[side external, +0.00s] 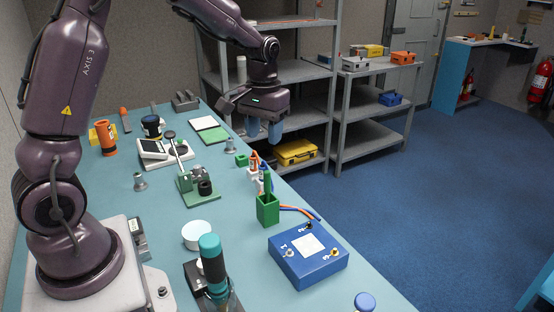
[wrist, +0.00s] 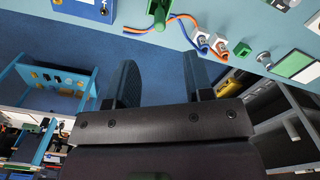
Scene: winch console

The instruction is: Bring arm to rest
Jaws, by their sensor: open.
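My gripper (side external: 264,130) hangs in the air past the far right edge of the teal table (side external: 165,225), fingers pointing down. Its two fingers stand apart with nothing between them. In the wrist view the open fingers (wrist: 162,82) show against blue floor, with the table edge beyond them. A green-based device (side external: 197,188) with a slanted lever stands on the table, left of and below my gripper in the side view. I see no contact between my gripper and anything.
A green holder (side external: 268,209), a blue box (side external: 308,258) and orange and blue cables (side external: 300,212) lie along the table's right edge. Grey shelves (side external: 300,73) stand behind my gripper, with a yellow case (side external: 296,152) low down. The blue floor (side external: 430,190) to the right is clear.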

